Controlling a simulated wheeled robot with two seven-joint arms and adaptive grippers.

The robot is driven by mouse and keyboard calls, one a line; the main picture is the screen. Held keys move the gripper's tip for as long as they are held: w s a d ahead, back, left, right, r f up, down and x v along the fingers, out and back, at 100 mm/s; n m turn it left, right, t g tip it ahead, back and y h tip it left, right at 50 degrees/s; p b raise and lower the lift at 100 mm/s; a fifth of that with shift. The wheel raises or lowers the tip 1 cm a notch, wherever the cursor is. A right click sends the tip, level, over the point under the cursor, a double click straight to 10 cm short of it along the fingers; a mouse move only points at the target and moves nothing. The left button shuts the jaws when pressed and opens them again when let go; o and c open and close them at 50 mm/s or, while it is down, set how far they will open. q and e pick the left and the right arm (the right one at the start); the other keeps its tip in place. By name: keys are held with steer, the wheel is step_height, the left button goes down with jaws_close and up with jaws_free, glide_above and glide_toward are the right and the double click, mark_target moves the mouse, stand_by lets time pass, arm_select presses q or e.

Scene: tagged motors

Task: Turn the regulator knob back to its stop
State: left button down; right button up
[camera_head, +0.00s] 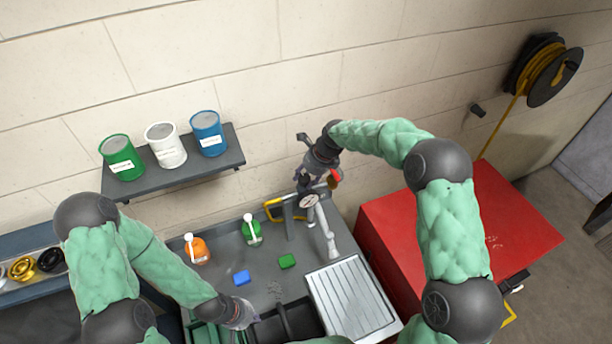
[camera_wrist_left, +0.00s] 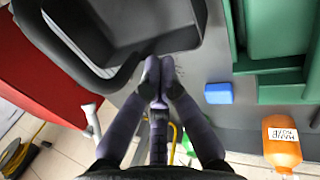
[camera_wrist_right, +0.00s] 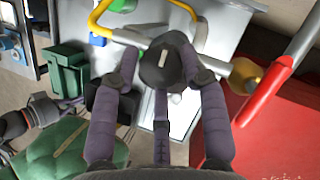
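The regulator knob (camera_wrist_right: 163,64) is dark with a pale mark on its face. In the right wrist view it lies between the fingertips of my right gripper (camera_wrist_right: 161,58), which appear to touch it from both sides. In the head view my right gripper (camera_head: 322,160) reaches the top of the regulator with its round gauge (camera_head: 309,201), and the arm hides the knob. My left gripper (camera_head: 243,314) is low at the bench front. In the left wrist view its fingertips (camera_wrist_left: 159,72) are nearly together at the edge of a dark bin (camera_wrist_left: 115,28); nothing shows between them.
Orange (camera_head: 197,250) and green (camera_head: 252,229) bottles and blue (camera_head: 241,277) and green (camera_head: 287,261) blocks stand on the grey bench. A ribbed tray (camera_head: 352,298) lies right of them. A red cabinet (camera_head: 500,225) stands at right. A wall shelf (camera_head: 185,170) holds three cans.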

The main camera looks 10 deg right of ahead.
steer(key=shift+w+r, duration=0.25)
stand_by(0.4)
